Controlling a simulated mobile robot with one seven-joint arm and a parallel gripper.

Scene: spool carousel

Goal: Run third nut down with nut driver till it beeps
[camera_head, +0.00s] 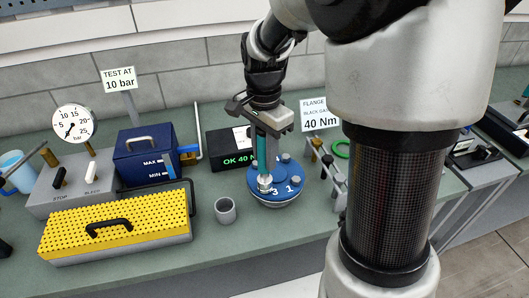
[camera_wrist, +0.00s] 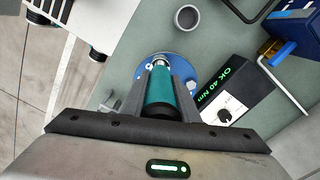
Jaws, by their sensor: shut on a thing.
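My gripper (camera_head: 266,140) points down and is shut on the teal nut driver (camera_head: 264,158), which also shows between the fingers in the wrist view (camera_wrist: 160,95). The driver stands roughly upright over the blue round flange (camera_head: 283,195), its silver socket at the flange's left front, beside the printed 3. Whatever nut lies under the socket is hidden. Other nuts show on the flange, one at the right near the 1 (camera_head: 296,181) and one at the back (camera_head: 286,156). A black box with a green display (camera_head: 238,158) reads "OK 40 N", partly cut off.
A grey cup (camera_head: 225,211) stands just left of the flange. A yellow perforated cover (camera_head: 115,225), a dark blue tank (camera_head: 146,157) and a gauge (camera_head: 74,123) are farther left. A 40 Nm sign (camera_head: 320,116) and a small rack (camera_head: 328,165) stand to the right.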

